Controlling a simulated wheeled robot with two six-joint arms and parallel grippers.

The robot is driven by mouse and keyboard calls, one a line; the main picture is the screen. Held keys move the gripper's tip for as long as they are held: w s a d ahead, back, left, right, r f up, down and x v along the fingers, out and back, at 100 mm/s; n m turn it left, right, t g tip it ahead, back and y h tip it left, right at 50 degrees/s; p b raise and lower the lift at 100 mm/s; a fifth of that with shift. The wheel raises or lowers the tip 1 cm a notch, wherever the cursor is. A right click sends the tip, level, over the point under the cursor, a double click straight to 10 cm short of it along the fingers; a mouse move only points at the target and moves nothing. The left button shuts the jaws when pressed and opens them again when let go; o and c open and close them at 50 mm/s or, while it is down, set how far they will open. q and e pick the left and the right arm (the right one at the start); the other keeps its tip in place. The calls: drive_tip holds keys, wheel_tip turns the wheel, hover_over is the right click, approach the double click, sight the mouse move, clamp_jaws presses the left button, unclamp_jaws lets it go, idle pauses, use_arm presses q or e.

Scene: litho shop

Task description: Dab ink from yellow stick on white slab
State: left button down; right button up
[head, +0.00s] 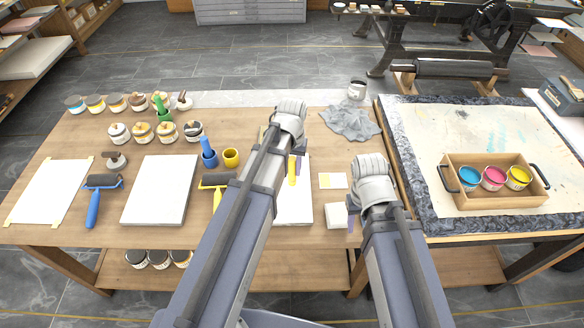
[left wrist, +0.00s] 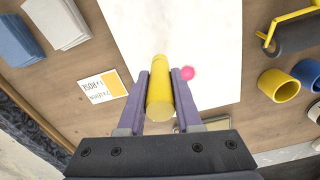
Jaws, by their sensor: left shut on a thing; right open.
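My left gripper (head: 295,160) is shut on the yellow stick (head: 292,173), which hangs over the white slab (head: 296,208). In the left wrist view the yellow stick (left wrist: 160,95) is between the two fingers, with its far end over the white slab (left wrist: 190,30). I cannot tell whether the end touches the slab. A pink ink dot (left wrist: 188,73) lies on the slab just right of the stick. My right gripper (head: 352,212) is open, above or beside a white block (head: 338,216); its fingers are partly hidden by the arm.
A labelled card (left wrist: 102,87) with an orange patch lies beside the slab. A second white slab (head: 160,190) lies further left. A wooden tray (head: 495,204) holds ink pots at right.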

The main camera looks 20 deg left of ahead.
sight(292, 160)
use_arm(q)
drive_tip(key=shift+f+b, duration=0.55)
idle(1.4)
wheel_tip(292, 160, up, 7)
drive_tip(key=p, duration=0.7)
idle(0.4)
